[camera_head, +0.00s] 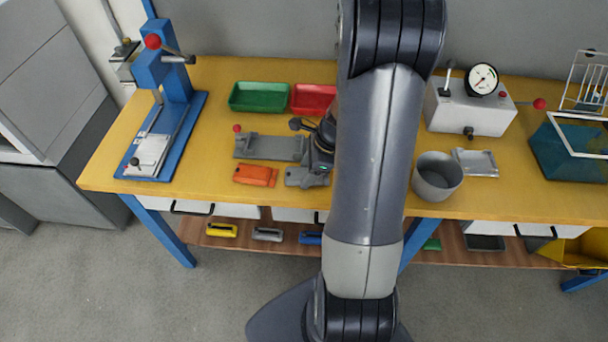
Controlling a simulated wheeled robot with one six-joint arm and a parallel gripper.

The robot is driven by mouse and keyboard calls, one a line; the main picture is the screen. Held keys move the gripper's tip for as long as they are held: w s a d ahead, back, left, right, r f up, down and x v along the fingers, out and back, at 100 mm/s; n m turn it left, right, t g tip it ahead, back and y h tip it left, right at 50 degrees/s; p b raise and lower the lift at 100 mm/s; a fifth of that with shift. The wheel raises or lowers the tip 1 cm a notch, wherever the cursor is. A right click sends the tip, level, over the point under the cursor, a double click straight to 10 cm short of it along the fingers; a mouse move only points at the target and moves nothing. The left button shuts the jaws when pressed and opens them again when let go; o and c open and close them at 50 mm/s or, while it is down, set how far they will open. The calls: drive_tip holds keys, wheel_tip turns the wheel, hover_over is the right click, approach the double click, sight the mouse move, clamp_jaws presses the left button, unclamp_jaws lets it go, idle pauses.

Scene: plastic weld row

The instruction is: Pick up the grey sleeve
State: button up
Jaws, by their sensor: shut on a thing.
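The grey sleeve, a small grey piece (300,178), shows low at my gripper, near the front edge of the yellow bench. My gripper (319,172) points down there and is shut on the sleeve. The right part of the sleeve and most of the fingers are hidden by the gripper body and my arm. Whether the sleeve still touches the bench top cannot be told.
An orange piece (255,174) lies just left. A grey fixture (270,147) and green (258,97) and red (312,98) trays are behind. A blue press (165,110) stands left. A grey pot (437,178), a gauge box (468,112) and a teal tank (570,155) stand right.

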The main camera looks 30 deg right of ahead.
wheel_tip(320, 180, up, 10)
drive_tip(key=shift+p, duration=0.45)
idle(0.6)
